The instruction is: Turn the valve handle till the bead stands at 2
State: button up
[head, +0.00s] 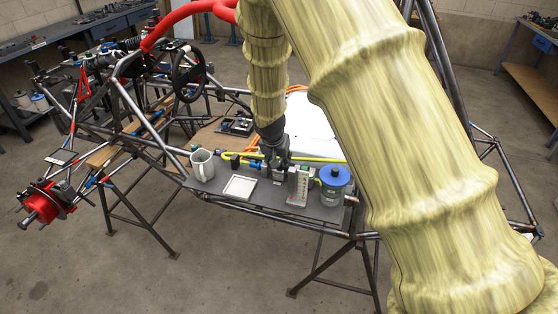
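My gripper (279,163), dark, points down at the end of my sleeved arm, over the dark board among small fittings. Its fingers are small and dark against the board, so I cannot tell whether they are open or touching anything. A pale upright block with scale-like marks (298,187) stands just right of and in front of the gripper, probably the gauge. Its bead and numbers are too small to read. The valve handle is not clearly seen; it may be hidden behind or under the gripper. A yellow tube (322,158) runs behind the gripper.
On the dark board (268,199) stand a pale mug (202,165), a white square tray (240,187) and a blue-lidded jar (334,184). The jar is close right of the block. Tube-frame bars (290,228) surround the board. My arm covers much of the right side.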

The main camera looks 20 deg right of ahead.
jog(key=shift+c, duration=0.2)
grip_shut()
jog(key=n, duration=0.1)
jog(key=n+y, duration=0.1)
jog(key=n, duration=0.1)
jog(key=shift+s+d+r+n+t, duration=0.1)
jog(key=shift+d+n+t, duration=0.1)
jog(key=shift+n+t, duration=0.15)
jog(key=shift+d+n+y, duration=0.15)
jog(key=shift+n+y, duration=0.55)
jog(key=shift+n, duration=0.95)
